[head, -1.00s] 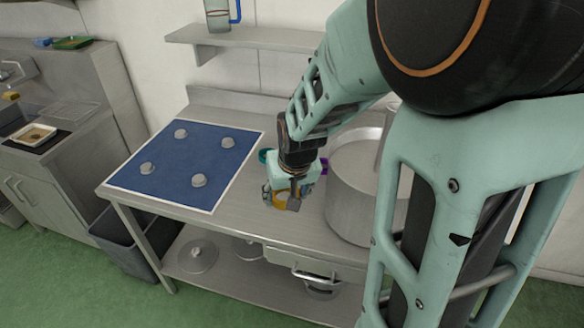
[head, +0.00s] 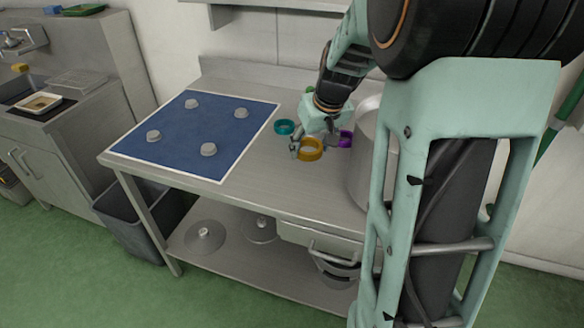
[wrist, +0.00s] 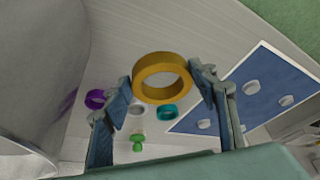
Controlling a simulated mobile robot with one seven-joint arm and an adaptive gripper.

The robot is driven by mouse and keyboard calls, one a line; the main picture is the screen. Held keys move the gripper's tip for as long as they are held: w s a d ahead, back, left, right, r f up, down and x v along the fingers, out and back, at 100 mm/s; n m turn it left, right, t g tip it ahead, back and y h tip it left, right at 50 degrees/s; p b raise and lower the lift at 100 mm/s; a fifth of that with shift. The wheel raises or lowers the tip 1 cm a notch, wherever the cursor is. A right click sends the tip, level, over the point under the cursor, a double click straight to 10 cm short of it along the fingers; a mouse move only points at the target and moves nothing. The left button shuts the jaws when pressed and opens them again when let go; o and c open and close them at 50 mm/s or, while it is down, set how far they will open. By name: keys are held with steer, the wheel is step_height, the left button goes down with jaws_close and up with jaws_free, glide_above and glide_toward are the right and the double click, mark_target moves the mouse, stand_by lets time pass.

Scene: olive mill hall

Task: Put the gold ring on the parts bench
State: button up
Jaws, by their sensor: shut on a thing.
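The gold ring (head: 310,156) is in my gripper (head: 310,146), between its fingertips. In the wrist view the gold ring (wrist: 150,94) looks large and close, with a finger against each side of it, held above the bench top. My gripper (wrist: 162,82) is shut on it. Below is a steel bench (head: 255,185) with a blue white-edged mat (head: 180,135) on its left part. I cannot tell from any marking whether this is the parts bench.
Several grey knobs (head: 208,149) stand on the mat. A teal ring (head: 285,127), a purple ring (head: 346,139) and a small green thing (wrist: 137,141) stand near the gripper. A large steel pot (head: 368,165) stands close on the right. Bare steel lies between mat and pot.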

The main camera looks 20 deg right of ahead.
steer(key=w+a+f+p, duration=0.1)
steer(key=w+a+f, duration=0.3)
steer(key=w+a, duration=0.25)
glide_above(268, 175)
steer(key=s, duration=0.2)
steer(key=f, duration=0.4)
steer(key=shift+w+d+f+p, duration=0.15)
steer(key=shift+d+f+p, duration=0.1)
steer(key=shift+f+p, duration=0.05)
steer(key=shift+w+a+f, duration=0.1)
steer(key=shift+a+f, duration=0.05)
steer(key=shift+f, duration=0.1)
steer(key=shift+w+a+f, duration=0.1)
steer(key=shift+f, duration=1.6)
steer(key=shift+f, duration=0.15)
steer(key=o, duration=1.3)
